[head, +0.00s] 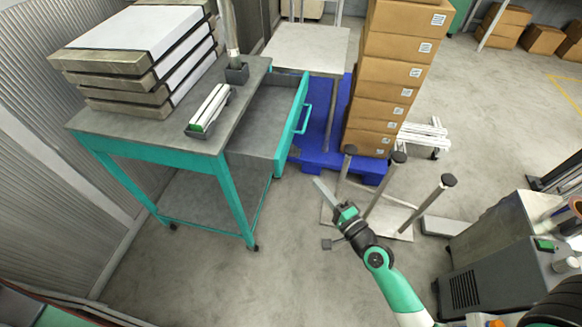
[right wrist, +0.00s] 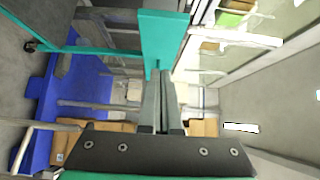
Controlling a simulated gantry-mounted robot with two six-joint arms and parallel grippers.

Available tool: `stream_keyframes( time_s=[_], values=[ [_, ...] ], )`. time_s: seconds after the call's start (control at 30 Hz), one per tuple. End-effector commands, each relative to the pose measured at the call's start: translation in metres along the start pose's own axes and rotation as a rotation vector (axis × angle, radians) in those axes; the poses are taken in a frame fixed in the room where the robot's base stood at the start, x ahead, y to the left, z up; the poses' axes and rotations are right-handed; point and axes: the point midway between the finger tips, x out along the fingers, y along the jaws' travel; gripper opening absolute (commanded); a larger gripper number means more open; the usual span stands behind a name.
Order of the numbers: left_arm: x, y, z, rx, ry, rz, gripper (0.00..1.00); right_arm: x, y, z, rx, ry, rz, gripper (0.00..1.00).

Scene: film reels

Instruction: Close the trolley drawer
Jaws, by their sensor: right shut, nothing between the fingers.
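The trolley (head: 150,148) has a teal frame and grey top and stands at the left in the head view. Its drawer (head: 262,122) is pulled out to the right, with a teal front panel (head: 291,128) and a teal handle (head: 305,118). My right gripper (head: 318,183) is shut and empty, below and right of the drawer front in the head view. In the right wrist view its closed fingers (right wrist: 162,75) point at a teal panel (right wrist: 163,35), apparently the drawer front; I cannot tell whether they touch. My left gripper is not in view.
Flat packs (head: 140,50), a small rack (head: 209,110) and a post stand on the trolley top. A blue pallet (head: 320,150) with stacked cartons (head: 385,80) is behind the drawer. A metal stand with upright posts (head: 415,210) is right of my gripper. Floor in front of the trolley is clear.

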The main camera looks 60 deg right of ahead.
Motion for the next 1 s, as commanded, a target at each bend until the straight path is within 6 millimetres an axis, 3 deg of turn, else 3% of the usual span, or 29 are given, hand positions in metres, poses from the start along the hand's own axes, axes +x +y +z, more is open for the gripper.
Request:
stream_keyframes(
  time_s=[0.37,0.4,0.6,1.0],
  values=[
    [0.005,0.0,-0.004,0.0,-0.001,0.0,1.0,0.082,-0.002,0.001,-0.001,-0.001,-0.003,0.0],
    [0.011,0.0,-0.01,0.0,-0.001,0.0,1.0,0.087,-0.006,0.008,0.0,-0.005,0.0,0.0],
    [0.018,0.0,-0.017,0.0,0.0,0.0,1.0,0.103,-0.003,0.026,0.0,-0.003,-0.001,0.0],
    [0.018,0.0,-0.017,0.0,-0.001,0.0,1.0,0.107,-0.001,0.029,0.0,0.0,-0.001,0.0]
  ],
)
